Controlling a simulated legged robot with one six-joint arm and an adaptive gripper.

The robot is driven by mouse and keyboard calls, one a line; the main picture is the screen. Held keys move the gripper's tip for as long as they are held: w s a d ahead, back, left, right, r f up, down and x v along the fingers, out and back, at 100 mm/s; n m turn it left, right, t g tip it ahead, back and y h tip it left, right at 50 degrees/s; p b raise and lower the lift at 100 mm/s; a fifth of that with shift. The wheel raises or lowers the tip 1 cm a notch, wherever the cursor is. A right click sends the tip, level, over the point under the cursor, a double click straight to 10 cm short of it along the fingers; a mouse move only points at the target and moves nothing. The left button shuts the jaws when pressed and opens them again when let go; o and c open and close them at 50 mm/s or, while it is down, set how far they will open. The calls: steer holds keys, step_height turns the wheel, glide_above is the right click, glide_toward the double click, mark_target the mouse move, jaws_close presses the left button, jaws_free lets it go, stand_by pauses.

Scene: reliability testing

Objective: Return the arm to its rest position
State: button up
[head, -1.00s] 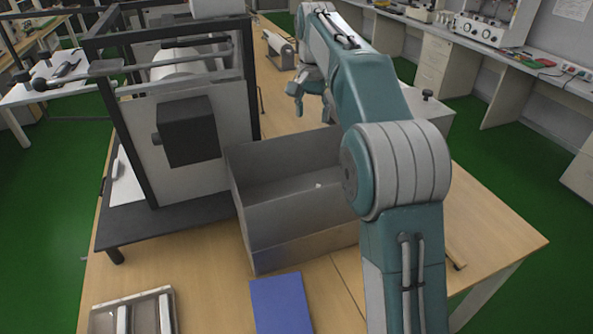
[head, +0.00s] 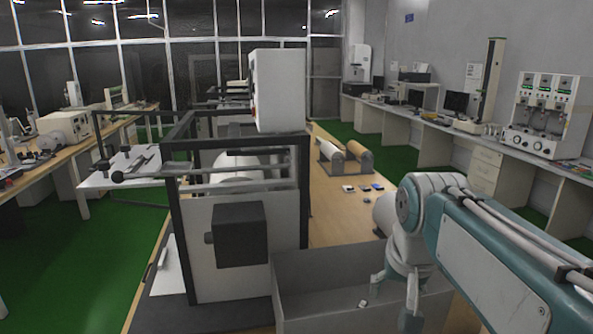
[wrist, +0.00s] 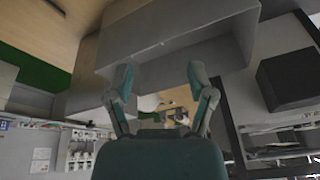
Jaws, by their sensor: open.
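My arm comes in from the lower right of the head view, teal and grey. My gripper (head: 396,296) points down over the right part of the grey open box (head: 318,276), its two fingers apart. In the wrist view my gripper (wrist: 158,80) is open, with nothing between its fingers. The grey box (wrist: 178,40) shows beyond the fingertips there. A small pale piece (head: 363,304) lies in the box near the left finger.
A black-framed machine with a black block (head: 240,234) stands just left of the box. A white cylinder (head: 384,214) is behind my gripper. Small items (head: 364,188) and rolls (head: 345,157) lie farther back on the wooden table. Side benches line the room.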

steer(key=s+f+n+t, duration=0.2)
steer(key=s+f, duration=0.7)
steer(key=s, duration=0.3)
steer(key=shift+s, duration=0.4)
